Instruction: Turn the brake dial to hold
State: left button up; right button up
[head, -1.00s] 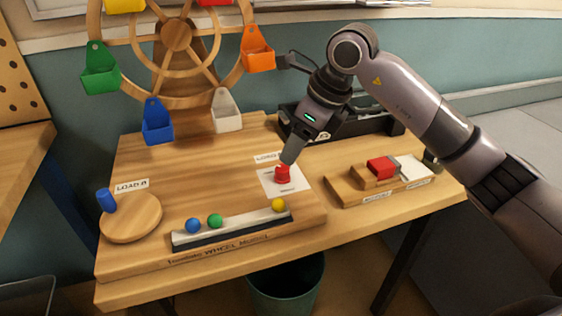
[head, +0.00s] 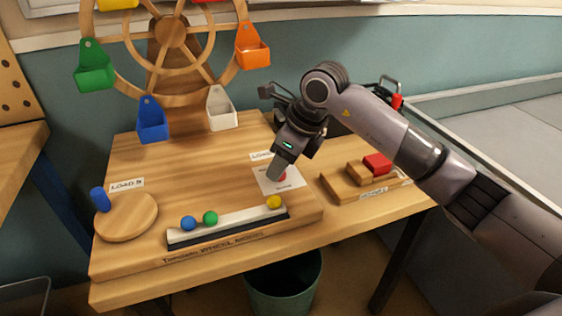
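A small red knob (head: 283,177), which looks like the brake dial, stands on a white square plate (head: 291,184) on the wooden board. My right gripper (head: 276,168) reaches down from the upper right, its fingertips in front of the knob and hiding much of it. I cannot tell whether the fingers touch the knob. The fingers overlap from this side, so their opening is hidden. The knob's pointing direction and the plate's markings are not readable. My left gripper is not in view.
A wooden wheel with coloured buckets (head: 152,120) stands behind. A rail (head: 236,219) with blue, green and yellow balls lies in front. A round disc (head: 128,219) with a blue peg is at left, a stepped wooden block (head: 345,190) with a red piece at right.

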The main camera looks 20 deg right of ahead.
jog(key=shift+m, duration=0.3)
jog(key=shift+c, duration=0.2)
jog(key=shift+m+t+h, duration=0.3)
jog(key=shift+m+h, duration=0.1)
jog(key=shift+m, duration=0.6)
jog(key=m+h, duration=0.1)
jog(key=m, duration=0.2)
jog(key=shift+a+m+t, duration=0.15)
jog(key=shift+m+t, duration=0.15)
jog(key=shift+t, duration=0.1)
jog(key=m+h, duration=0.1)
jog(key=m, duration=0.3)
jog(key=shift+a+h+b, duration=0.15)
jog(key=shift+h+b, duration=0.15)
jog(key=shift+h, duration=0.1)
jog(key=shift+m+h, duration=0.7)
jog(key=shift+m, duration=1.1)
jog(key=o, duration=1)
jog(key=shift+r, duration=0.1)
